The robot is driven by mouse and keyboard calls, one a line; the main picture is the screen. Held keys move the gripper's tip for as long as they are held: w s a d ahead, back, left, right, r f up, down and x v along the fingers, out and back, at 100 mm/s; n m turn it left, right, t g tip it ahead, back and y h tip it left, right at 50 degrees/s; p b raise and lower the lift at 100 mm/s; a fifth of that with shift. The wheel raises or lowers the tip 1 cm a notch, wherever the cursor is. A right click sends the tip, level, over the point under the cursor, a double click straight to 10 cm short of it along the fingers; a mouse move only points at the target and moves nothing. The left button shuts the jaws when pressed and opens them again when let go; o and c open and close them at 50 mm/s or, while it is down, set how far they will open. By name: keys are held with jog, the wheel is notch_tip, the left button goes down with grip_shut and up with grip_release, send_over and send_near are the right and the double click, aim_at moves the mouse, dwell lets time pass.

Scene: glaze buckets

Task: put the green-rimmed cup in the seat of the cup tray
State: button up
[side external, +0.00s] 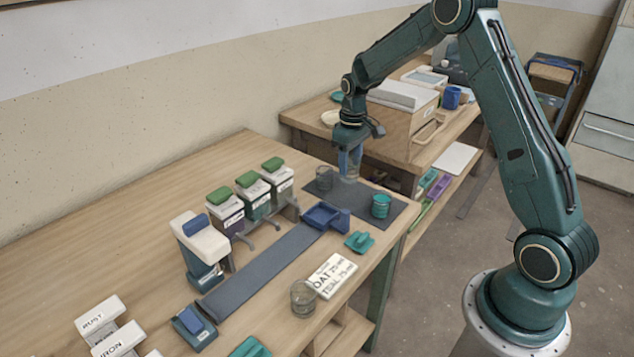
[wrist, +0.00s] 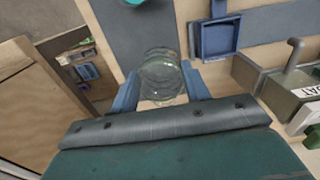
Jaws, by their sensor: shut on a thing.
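My gripper (side external: 350,162) points down over the back part of the dark mat, its blue fingers shut on a clear glass cup (wrist: 162,77). In the wrist view the cup sits between both fingertips (wrist: 161,90), and its rim looks faintly green. In the side view the fingers partly hide it, and I cannot tell whether its base touches the mat. The blue cup tray (side external: 322,216) lies on the near left of the gripper, at the end of the grey strip. It also shows in the wrist view (wrist: 219,38), at the upper right, apart from the cup.
Another clear cup (side external: 324,178) stands just left of my gripper. Green-lidded containers (side external: 248,195) line the strip's far side. A label card (side external: 331,275) and another clear cup (side external: 303,299) are nearer.

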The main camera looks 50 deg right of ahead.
jog(key=a, duration=1.1)
jog(key=shift+w+r, duration=0.4)
jog(key=shift+r, duration=0.05)
jog(key=shift+d+f, duration=0.1)
jog(key=shift+f, duration=0.15)
jog(key=shift+f, duration=3.15)
jog(key=shift+f, duration=0.3)
jog(key=o, duration=0.8)
jog(key=shift+o, duration=0.2)
jog(key=shift+r, duration=0.1)
notch_tip(320, 180, up, 7)
